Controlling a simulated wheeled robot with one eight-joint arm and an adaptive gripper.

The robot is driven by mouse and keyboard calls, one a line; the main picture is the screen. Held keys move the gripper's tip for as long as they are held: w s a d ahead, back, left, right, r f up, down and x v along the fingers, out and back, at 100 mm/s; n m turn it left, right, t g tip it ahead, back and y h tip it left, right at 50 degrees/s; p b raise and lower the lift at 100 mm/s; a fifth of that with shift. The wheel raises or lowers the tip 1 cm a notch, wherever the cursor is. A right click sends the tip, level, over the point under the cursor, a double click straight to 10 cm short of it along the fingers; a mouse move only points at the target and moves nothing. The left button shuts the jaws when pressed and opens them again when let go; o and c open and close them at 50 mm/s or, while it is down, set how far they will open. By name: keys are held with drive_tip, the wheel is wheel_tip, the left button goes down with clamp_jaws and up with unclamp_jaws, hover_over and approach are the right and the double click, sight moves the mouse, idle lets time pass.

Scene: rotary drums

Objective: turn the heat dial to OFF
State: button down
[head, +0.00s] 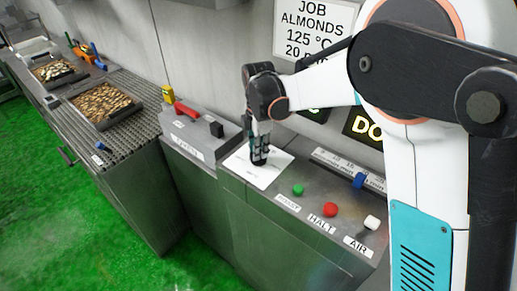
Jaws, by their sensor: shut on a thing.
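My gripper (260,153) points down over a white plate (269,178) on the grey control console. Its fingers are shut on the heat dial, which they almost wholly hide at the middle of the plate. The marks on the plate and the dial's pointer cannot be read from here, so I cannot tell which setting it points to.
Green (298,190), red (330,209) and white (372,222) buttons stand front right of the plate, by a blue slider knob (359,180). A red lever (185,109) and black knob (216,129) are on the left. Trays of almonds (103,124) lie farther left.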

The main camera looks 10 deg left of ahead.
drive_tip(key=n, duration=0.5)
drive_tip(key=shift+n, duration=0.3)
idle(0.4)
drive_tip(key=c, duration=1.6)
unclamp_jaws()
drive_tip(key=shift+o, duration=0.2)
wheel_tip(320, 180, up, 12)
